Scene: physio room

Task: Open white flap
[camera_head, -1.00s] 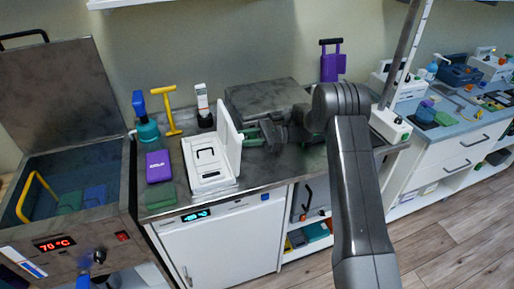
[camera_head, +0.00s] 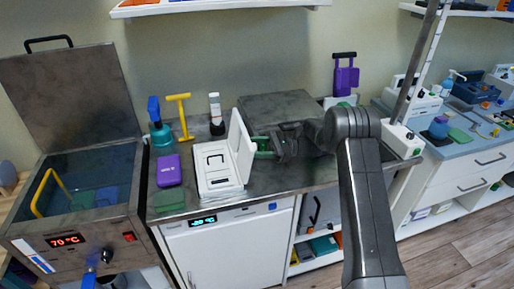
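The white flap (camera_head: 241,146) stands raised, nearly upright, along the right side of a white box (camera_head: 221,186) on the metal counter. The box lies open, with a dark handle-shaped loop (camera_head: 215,158) inside. My gripper (camera_head: 262,147) is just right of the flap, behind its outer face, with green parts at its tip. Whether it touches the flap cannot be told. The fingers are small and partly hidden, so I cannot tell whether they are open or shut.
A purple box (camera_head: 169,171), a green block (camera_head: 168,200), a teal bottle (camera_head: 160,133) and a yellow T-handle (camera_head: 182,117) stand left of the white box. A grey metal box (camera_head: 278,110) is behind my gripper. An open hot bath (camera_head: 85,180) is at left.

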